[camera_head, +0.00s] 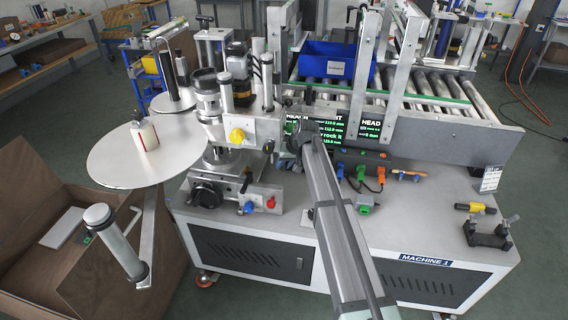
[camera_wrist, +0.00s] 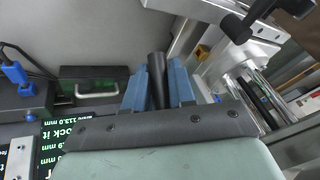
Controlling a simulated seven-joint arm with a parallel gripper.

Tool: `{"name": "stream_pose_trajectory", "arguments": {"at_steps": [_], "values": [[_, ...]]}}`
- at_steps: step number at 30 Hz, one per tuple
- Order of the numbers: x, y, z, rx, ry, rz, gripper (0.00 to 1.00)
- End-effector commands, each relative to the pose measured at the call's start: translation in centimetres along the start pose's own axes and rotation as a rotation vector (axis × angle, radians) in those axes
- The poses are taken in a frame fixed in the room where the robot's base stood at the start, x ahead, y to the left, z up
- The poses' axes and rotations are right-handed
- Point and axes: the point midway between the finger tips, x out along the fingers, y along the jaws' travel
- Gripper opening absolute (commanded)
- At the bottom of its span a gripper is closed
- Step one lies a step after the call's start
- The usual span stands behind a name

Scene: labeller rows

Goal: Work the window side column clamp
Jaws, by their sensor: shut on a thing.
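In the wrist view, my gripper (camera_wrist: 158,78) has its two blue fingers closed around a dark, upright, rod-like handle (camera_wrist: 157,62). It looks like a clamp lever, but its root is hidden and I cannot tell which column it belongs to. A second black lever with a round knob (camera_wrist: 236,28) sits at the upper right, apart from the fingers. In the head view, my arm covers the gripper and the held handle, beside the labeller head. There a black lever (camera_head: 247,180) shows low on the labeller's column base (camera_head: 222,158).
The display panel (camera_head: 350,132) and the coloured connectors (camera_head: 360,172) are close to my arm. A roller conveyor (camera_head: 430,103) with a blue bin (camera_head: 335,66) stands behind. A white disc (camera_head: 130,150) lies left.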

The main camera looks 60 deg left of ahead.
Motion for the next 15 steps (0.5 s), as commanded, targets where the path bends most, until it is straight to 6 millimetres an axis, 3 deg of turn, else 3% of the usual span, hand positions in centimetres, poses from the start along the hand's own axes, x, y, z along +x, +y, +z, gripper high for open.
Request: {"name": "stream_pose_trajectory", "arguments": {"at_steps": [15], "values": [[-0.79, -0.52, 0.31, 0.089, -0.19, -0.09, 0.0]]}}
